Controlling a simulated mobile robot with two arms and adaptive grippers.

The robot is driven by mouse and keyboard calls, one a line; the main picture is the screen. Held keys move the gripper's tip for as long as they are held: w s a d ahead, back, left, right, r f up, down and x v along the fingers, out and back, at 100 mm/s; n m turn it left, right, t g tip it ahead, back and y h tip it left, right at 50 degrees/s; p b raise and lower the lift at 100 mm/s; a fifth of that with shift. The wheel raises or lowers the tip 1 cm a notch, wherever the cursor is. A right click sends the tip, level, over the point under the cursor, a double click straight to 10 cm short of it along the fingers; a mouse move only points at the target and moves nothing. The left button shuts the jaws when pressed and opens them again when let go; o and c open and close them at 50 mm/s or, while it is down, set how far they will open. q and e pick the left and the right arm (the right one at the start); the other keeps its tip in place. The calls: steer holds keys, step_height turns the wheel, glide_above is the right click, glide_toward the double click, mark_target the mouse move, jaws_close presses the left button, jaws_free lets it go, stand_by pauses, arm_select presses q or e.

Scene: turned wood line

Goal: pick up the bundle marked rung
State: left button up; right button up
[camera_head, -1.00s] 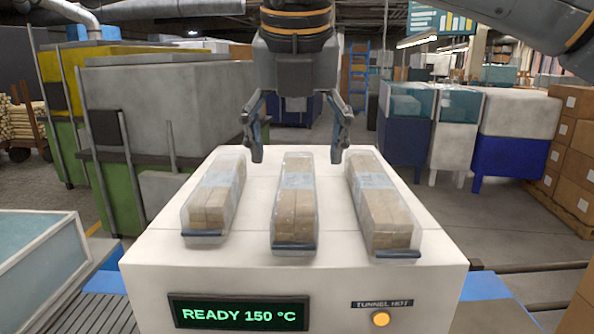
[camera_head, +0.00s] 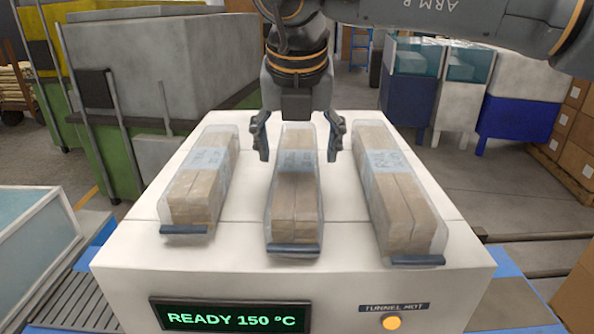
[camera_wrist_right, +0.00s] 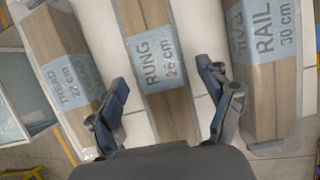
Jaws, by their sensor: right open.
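The bundle marked rung (camera_head: 294,198) is the middle one of three wrapped wood bundles on a white machine top. In the right wrist view its blue label reads "RUNG 26 cm" (camera_wrist_right: 155,62). My right gripper (camera_head: 298,150) is open, its fingers on either side of the rung bundle towards its far end. The fingers also flank it in the right wrist view (camera_wrist_right: 166,100). I cannot tell how high above the top the fingertips are. My left gripper does not show.
A bundle labelled tread (camera_wrist_right: 68,78), its label partly hard to read, lies left (camera_head: 203,185). The bundle marked rail (camera_wrist_right: 268,45) lies right (camera_head: 395,195). The white machine (camera_head: 135,250) carries a "READY 150 °C" display (camera_head: 232,317). Narrow clear strips separate the bundles.

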mark_target(297, 161)
steer(key=shift+w+f+p, duration=0.4)
steer(key=shift+f+p, duration=0.2)
steer(key=shift+p, duration=0.1)
steer(key=p+x, duration=0.1)
steer(key=x, duration=0.2)
steer(key=shift+w+a+f, duration=0.15)
steer(key=shift+w+f, duration=0.1)
steer(key=shift+f, duration=0.05)
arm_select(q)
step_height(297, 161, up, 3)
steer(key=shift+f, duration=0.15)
arm_select(e)
steer(key=c, duration=1.7)
steer(key=shift+o, duration=0.2)
